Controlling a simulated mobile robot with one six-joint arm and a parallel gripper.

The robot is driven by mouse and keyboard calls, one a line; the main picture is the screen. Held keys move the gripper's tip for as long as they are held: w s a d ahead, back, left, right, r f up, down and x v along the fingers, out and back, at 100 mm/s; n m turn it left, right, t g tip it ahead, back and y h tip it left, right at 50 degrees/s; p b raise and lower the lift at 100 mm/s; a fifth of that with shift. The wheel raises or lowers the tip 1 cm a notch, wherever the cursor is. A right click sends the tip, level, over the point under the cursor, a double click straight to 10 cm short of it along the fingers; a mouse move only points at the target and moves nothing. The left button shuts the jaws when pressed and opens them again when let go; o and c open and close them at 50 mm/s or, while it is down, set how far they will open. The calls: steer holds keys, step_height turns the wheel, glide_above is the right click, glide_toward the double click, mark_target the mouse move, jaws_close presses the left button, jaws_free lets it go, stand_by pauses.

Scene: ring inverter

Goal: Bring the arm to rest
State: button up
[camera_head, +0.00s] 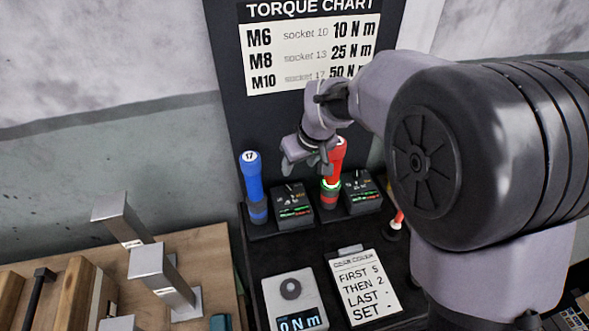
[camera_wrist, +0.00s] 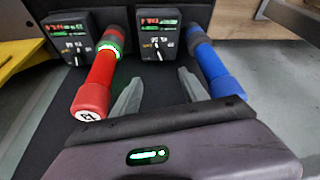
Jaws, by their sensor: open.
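My gripper (camera_head: 311,158) is raised in front of the black tool station in the head view, close to the red-handled tool (camera_head: 336,165) and partly covering it. In the wrist view my gripper (camera_wrist: 158,86) is open, with nothing between its two grey fingers. There the red-handled tool (camera_wrist: 97,82) is left of the fingers and the blue-handled tool (camera_wrist: 213,72) is right of them. Both stand in the station. My arm is bent and reaches out from the right of the head view.
Two small black display boxes (camera_head: 292,206) (camera_head: 362,192) stand by the tools. A torque readout (camera_head: 295,302) and a printed card (camera_head: 362,284) lie in front. Metal brackets (camera_head: 162,280) stand on a wooden bench at left. A torque chart (camera_head: 310,45) hangs behind.

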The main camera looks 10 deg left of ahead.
steer(key=shift+v, duration=0.95)
steer(key=s+d+r+m+t+b, duration=0.1)
steer(key=s+d+r+m+b, duration=0.4)
steer(key=s+d, duration=0.7)
steer(key=s+d+f+m, duration=0.1)
steer(key=s+d+m, duration=0.2)
steer(key=s, duration=0.3)
steer(key=s+d+f+m+t+b, duration=0.1)
steer(key=s+d+m, duration=0.3)
steer(key=s, duration=0.3)
steer(key=shift+s+f+h+b, duration=0.2)
steer(key=shift+s+h+b, duration=0.1)
steer(key=shift+h, duration=0.1)
